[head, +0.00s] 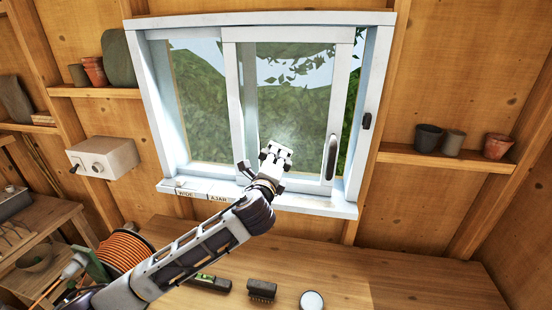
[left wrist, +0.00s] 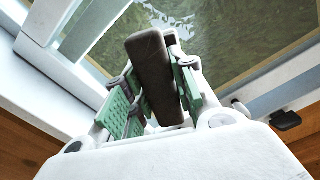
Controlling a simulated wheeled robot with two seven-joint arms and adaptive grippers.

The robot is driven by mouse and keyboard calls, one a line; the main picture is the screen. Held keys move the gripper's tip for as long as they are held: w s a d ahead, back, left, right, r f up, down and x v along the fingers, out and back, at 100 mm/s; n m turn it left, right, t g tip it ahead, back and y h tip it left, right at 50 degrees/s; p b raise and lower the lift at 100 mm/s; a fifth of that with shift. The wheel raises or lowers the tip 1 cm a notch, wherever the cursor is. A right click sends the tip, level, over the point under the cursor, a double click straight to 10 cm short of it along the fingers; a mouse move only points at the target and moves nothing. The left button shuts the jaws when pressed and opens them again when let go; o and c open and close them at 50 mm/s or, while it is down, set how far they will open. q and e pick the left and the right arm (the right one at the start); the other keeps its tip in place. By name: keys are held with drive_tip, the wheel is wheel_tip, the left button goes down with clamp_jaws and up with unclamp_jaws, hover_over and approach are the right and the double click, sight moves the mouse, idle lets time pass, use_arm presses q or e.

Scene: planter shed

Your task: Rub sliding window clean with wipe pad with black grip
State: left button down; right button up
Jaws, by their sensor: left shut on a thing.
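The sliding window (head: 287,105) has a white frame, and its sliding pane has a grey upright handle (head: 330,157). A pale hazy patch shows on the glass just above my left gripper (head: 276,152). In the left wrist view, my left gripper (left wrist: 155,90) is shut on the black grip of the wipe pad (left wrist: 150,65), between its green finger pads. The gripper is at the lower part of the sliding pane. The pad's face is hidden, so I cannot tell whether it touches the glass. My right gripper is not in view.
The bench (head: 350,275) below holds a level (head: 210,283), a dark brush (head: 262,290) and a round white-topped item (head: 311,300). An orange reel (head: 125,258) is by my left arm. A shelf (head: 450,158) with pots is at right. A dark catch (head: 367,121) is on the frame.

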sight(259, 159)
use_arm(q)
drive_tip(key=shift+s+a+r, duration=0.1)
drive_tip(key=shift+s+a, duration=0.1)
drive_tip(key=shift+s, duration=0.85)
drive_tip(key=shift+s+a, duration=0.2)
drive_tip(key=shift+s, duration=0.8)
wheel_tip(259, 159, down, 4)
drive_tip(key=n+b, duration=0.4)
drive_tip(key=shift+w+a+r+n+b, duration=0.25)
drive_tip(key=shift+w+a+r+n, duration=0.05)
drive_tip(key=shift+a+r+n, duration=0.5)
drive_tip(key=shift+w+a+r+n+b, duration=0.2)
drive_tip(key=shift+w+a+r+n, duration=0.1)
drive_tip(key=shift+a+r+n, duration=0.4)
drive_tip(key=shift+w+a+r+n+b, duration=0.3)
drive_tip(key=shift+a+r+n, duration=0.3)
drive_tip(key=shift+r+n, duration=0.3)
drive_tip(key=shift+f, duration=0.1)
